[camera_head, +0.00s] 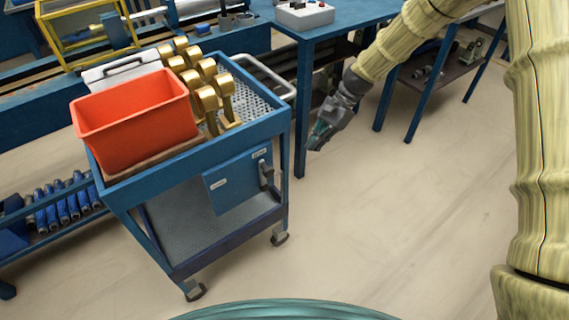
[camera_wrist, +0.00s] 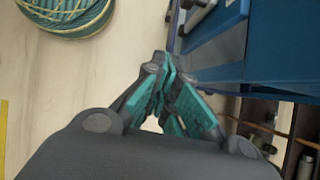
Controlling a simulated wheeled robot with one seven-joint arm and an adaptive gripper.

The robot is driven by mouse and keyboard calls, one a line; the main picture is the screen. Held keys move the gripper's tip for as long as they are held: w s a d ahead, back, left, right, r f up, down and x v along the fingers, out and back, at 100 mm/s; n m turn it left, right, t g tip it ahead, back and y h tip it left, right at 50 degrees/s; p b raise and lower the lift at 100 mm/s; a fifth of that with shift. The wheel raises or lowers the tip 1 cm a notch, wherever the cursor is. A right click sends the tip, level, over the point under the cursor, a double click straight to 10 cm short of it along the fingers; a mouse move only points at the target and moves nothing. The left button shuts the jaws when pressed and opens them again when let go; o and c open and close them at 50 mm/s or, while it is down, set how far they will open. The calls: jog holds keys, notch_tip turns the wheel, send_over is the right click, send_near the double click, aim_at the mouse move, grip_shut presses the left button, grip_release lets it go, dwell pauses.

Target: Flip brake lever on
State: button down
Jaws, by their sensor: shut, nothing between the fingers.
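The brake lever (camera_head: 266,174) is a small dark handle on the right part of a blue box (camera_head: 232,184) on the side of the blue cart (camera_head: 200,150). It looks roughly upright. Small pale labels sit on the box near it; I cannot read them. My gripper (camera_head: 314,142) hangs to the right of the cart, apart from the lever, pointing down and left. In the wrist view my gripper (camera_wrist: 167,66) has its teal-padded fingers together with nothing between them. Blue cart panels show to its right there; I cannot make out the lever clearly.
An orange bin (camera_head: 135,115) and several brass-coloured parts (camera_head: 205,85) stand on the cart top. A blue workbench (camera_head: 335,22) with a white control box (camera_head: 304,14) stands behind my gripper. The floor (camera_head: 400,210) right of the cart is clear.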

jog(key=shift+y, duration=0.3)
jog(key=r, duration=0.1)
jog(key=w+r, duration=0.1)
jog(key=r, duration=0.1)
jog(key=shift+w+a+r, duration=0.3)
jog(key=shift+a+r, duration=0.05)
jog(key=shift+r, duration=0.05)
jog(key=shift+f, duration=0.1)
jog(key=s+a+r+p+x, duration=0.1)
jog(key=a+x, duration=0.1)
jog(key=x, duration=1)
jog(key=shift+s+a, duration=0.2)
jog(key=shift+s, duration=0.15)
jog(key=shift+s+r+p, duration=0.1)
jog(key=shift+r+p, duration=0.15)
jog(key=shift+p, duration=0.1)
